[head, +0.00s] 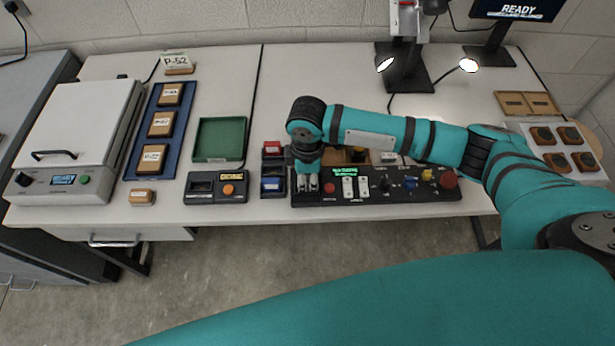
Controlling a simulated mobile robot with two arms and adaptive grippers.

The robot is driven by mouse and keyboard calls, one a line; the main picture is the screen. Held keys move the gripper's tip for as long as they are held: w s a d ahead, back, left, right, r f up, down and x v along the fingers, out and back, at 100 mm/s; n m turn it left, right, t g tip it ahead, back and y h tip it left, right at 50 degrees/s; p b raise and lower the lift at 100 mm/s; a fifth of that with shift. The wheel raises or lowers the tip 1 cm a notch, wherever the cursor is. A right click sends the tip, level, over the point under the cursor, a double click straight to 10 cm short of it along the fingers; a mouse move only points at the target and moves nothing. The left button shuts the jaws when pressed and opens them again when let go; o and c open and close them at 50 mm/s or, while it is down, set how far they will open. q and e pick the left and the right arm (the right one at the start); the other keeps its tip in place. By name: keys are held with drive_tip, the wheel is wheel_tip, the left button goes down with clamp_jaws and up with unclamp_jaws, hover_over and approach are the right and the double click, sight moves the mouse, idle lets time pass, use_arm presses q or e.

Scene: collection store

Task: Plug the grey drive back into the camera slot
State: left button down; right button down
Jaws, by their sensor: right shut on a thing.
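My right gripper (307,185) points down at the left end of the black control panel (387,196), its fingers close together. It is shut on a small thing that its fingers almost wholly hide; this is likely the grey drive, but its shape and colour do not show. The camera slot cannot be made out; the gripper and wrist cover that end of the panel. I cannot tell whether the held thing touches the panel. My left gripper is not in view.
A green tray (220,139) lies behind that box. The panel carries a red button (329,188), white switches and coloured knobs. My right forearm spans the panel's back.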

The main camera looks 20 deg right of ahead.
sight(308, 177)
drive_tip(key=shift+f, duration=0.65)
drive_tip(key=c, duration=1.6)
unclamp_jaws()
drive_tip(key=shift+o, duration=0.2)
drive_tip(key=shift+r, duration=0.15)
wheel_tip(308, 177, up, 11)
drive_tip(key=p, duration=1.2)
